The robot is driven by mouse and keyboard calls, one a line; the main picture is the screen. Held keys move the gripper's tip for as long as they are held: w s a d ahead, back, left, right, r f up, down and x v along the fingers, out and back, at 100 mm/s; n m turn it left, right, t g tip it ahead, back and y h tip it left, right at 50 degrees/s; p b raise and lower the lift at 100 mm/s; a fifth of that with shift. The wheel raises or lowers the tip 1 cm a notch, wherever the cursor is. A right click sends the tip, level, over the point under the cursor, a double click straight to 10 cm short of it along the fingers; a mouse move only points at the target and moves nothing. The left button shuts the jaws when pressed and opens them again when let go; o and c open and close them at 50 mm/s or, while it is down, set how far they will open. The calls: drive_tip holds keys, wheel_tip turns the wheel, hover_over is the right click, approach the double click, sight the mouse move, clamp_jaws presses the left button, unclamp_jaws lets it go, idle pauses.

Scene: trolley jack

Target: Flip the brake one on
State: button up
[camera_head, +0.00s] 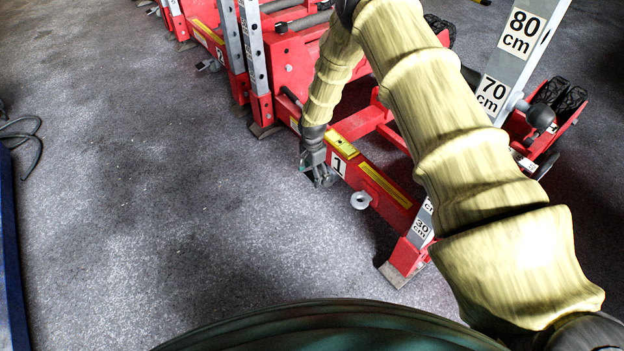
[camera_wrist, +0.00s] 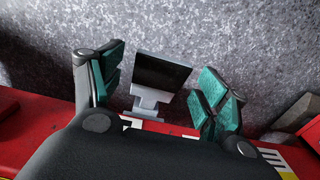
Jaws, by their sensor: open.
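The red jack marked 1 (camera_head: 338,164) stands on the carpet under my arm. In the wrist view, its brake pedal (camera_wrist: 161,72), a grey plate with a black pad on a short grey bracket, sticks out from the red frame (camera_wrist: 45,130). My gripper (camera_head: 321,178) is beside the jack's side rail, at the number 1 label. Its teal-padded fingers (camera_wrist: 158,88) are open, one on each side of the pedal, with gaps visible. In the head view my gripper mostly hides the pedal. Whether the pedal is up or down I cannot tell.
A grey ring (camera_head: 361,200) sticks out from the rail, right of my gripper. A similar red jack (camera_head: 233,55) with a pedal (camera_head: 210,65) stands farther back. A grey post marked 70 and 80 cm (camera_head: 508,60) rises at right.

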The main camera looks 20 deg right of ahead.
drive_tip(key=shift+f, duration=0.8)
